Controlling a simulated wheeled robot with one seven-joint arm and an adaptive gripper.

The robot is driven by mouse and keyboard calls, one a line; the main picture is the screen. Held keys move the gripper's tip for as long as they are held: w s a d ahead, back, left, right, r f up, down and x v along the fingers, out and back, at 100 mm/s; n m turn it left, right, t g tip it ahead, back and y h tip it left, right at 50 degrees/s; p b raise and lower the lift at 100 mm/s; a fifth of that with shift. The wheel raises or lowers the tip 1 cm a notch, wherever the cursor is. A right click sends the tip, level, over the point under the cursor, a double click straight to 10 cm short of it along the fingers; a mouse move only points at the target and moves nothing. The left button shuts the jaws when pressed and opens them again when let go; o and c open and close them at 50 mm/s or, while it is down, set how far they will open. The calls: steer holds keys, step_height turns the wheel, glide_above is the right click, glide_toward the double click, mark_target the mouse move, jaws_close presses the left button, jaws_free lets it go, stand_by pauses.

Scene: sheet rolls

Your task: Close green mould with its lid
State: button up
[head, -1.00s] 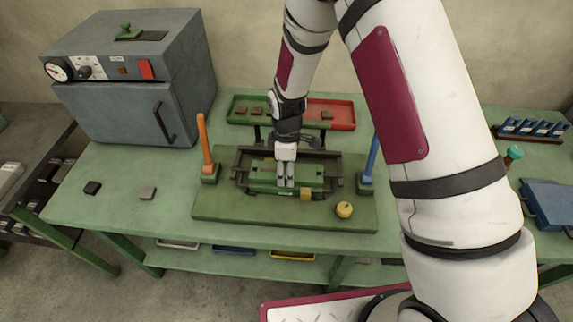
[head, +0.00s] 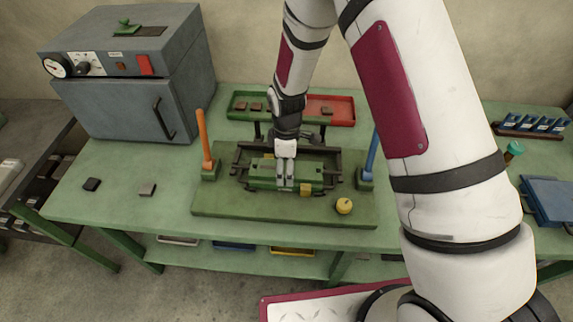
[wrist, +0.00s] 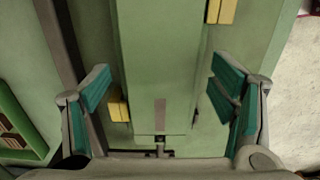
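The green mould (head: 262,173) is a long green block in a dark frame on the bench. In the wrist view a long green body (wrist: 160,60) runs between my fingers, with a small grey strip near its near end. I cannot tell mould from lid there. My gripper (head: 285,184) points down over the middle of the mould. In the wrist view my gripper (wrist: 165,95) is open, its teal pads on either side of the green body with a gap on both sides. Yellow blocks (wrist: 118,105) show beside the body. The fingertip contact is hidden in the head view.
An orange lever (head: 204,140) and a blue lever (head: 372,155) stand on either side of the frame. A yellow knob (head: 344,206) is at front right. A grey oven (head: 120,105) stands left; green (head: 238,112) and red (head: 342,118) trays lie behind. The bench's front left is mostly clear.

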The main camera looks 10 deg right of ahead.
step_height(320, 180, up, 12)
stand_by(0.6)
stand_by(0.6)
steer(key=s+d+r+m+t, duration=0.1)
steer(key=s+d+r+m, duration=0.3)
steer(key=r, duration=0.5)
steer(key=s+d+r+m+t, duration=0.2)
steer(key=s+d+r+m, duration=0.15)
steer(key=r, duration=0.65)
steer(key=s+d+r+m+t, duration=0.1)
steer(key=s+d+r+m, duration=0.2)
steer(key=s, duration=0.5)
steer(key=s+d+r+m+t, duration=0.1)
steer(key=s+r+m, duration=0.3)
steer(key=s, duration=0.4)
steer(key=shift+d+r+m+t, duration=0.3)
steer(key=shift+d+m, duration=0.35)
steer(key=shift+d, duration=0.25)
